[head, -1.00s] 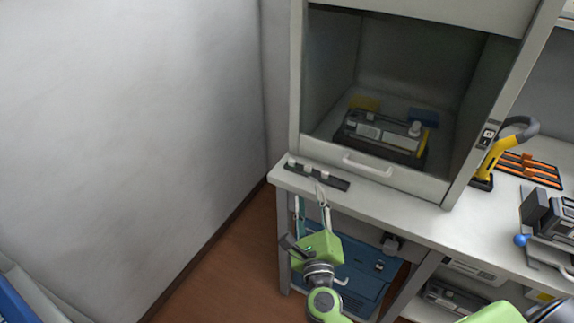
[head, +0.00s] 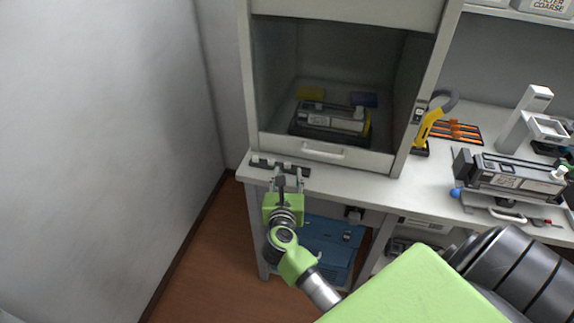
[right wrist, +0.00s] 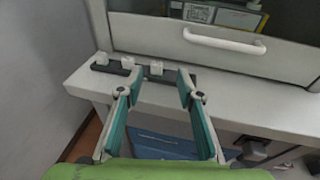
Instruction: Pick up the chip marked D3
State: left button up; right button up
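Several small pale chips sit on a dark strip (head: 300,172) at the left front of the bench. In the right wrist view three white chips show, a left one (right wrist: 102,58), a middle one (right wrist: 127,62) and a right one (right wrist: 156,68); no marking is readable, so I cannot tell which is D3. My right gripper (head: 286,181) is open and empty at the bench's front edge, close to the strip. In the right wrist view its spread fingertips (right wrist: 157,82) lie just in front of the right chip. My left gripper is not in view.
A hood with a white handle (head: 323,152) stands right behind the strip; a cartridge (head: 325,120) lies inside. To the right are a yellow tool (head: 428,128), an orange-barred rack (head: 458,131) and another cartridge (head: 510,175). A wall (head: 100,120) stands at the left.

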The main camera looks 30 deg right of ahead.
aim_at(287, 165)
jog(key=shift+p+x, duration=0.6)
jog(key=shift+x, duration=2.1)
jog(key=shift+a, duration=0.25)
jog(key=shift+c, duration=0.4)
jog(key=c, duration=0.8)
